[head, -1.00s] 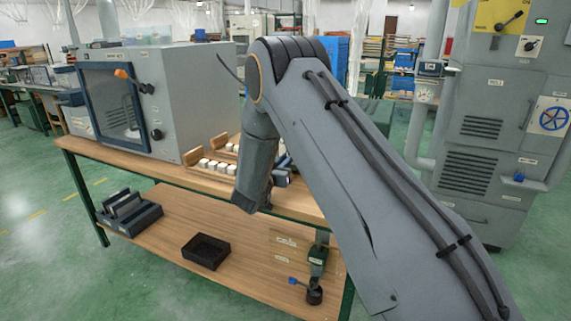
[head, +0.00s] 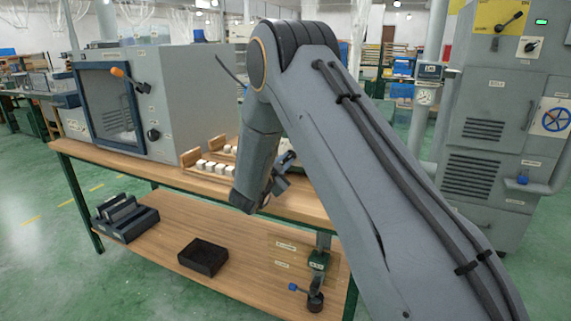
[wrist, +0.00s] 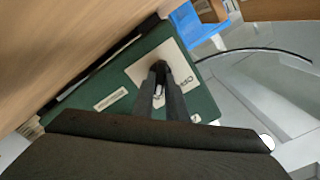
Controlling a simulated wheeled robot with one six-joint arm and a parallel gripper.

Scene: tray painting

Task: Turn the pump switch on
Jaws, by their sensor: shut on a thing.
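In the wrist view, a green box (wrist: 85,112) lies beyond my gripper. It carries a cream plate (wrist: 140,74) with small lettering, which I cannot read with certainty. A dark switch lever (wrist: 161,68) stands out from this plate. My gripper (wrist: 161,88) is shut on the lever, its fingers close together around it. The fingers hide much of the lever, so I cannot tell which position it is in. In the head view my arm hides the switch and most of the box.
A wooden bench (head: 105,153) has a grey cabinet (head: 185,90) at its left. Racks with pale blocks (head: 215,168) stand near my wrist. The lower shelf holds a black tray (head: 203,256). A tall grey machine (head: 500,130) stands at the right.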

